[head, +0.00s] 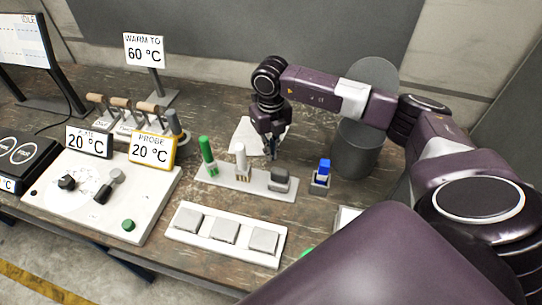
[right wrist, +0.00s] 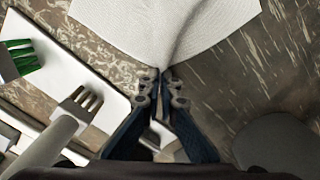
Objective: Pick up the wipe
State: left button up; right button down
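The wipe (head: 243,134) is a white textured sheet on the wooden bench, behind the tool rack. It fills the top of the right wrist view (right wrist: 150,25), with a crease running down to my fingertips. My right gripper (head: 272,153) points down at the wipe's near right edge. In the right wrist view its fingertips (right wrist: 162,74) are together on the creased edge, so it looks shut on the wipe. The wipe's right part is partly hidden by the gripper in the head view. My left gripper is not in view.
A white rack (head: 230,182) with a green brush (head: 207,152), a white fork-like tool (head: 241,160) and a grey block stands just in front. A blue-topped item (head: 322,171) and a dark grey bin (head: 358,150) are to the right. A white tray (head: 205,243) holds grey pads.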

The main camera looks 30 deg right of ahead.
notch_tip(320, 180, up, 12)
jog(key=p, duration=0.7)
jog(key=shift+w, duration=0.1)
notch_tip(320, 180, up, 9)
jog(key=p, duration=0.5)
jog(key=shift+f, duration=0.1)
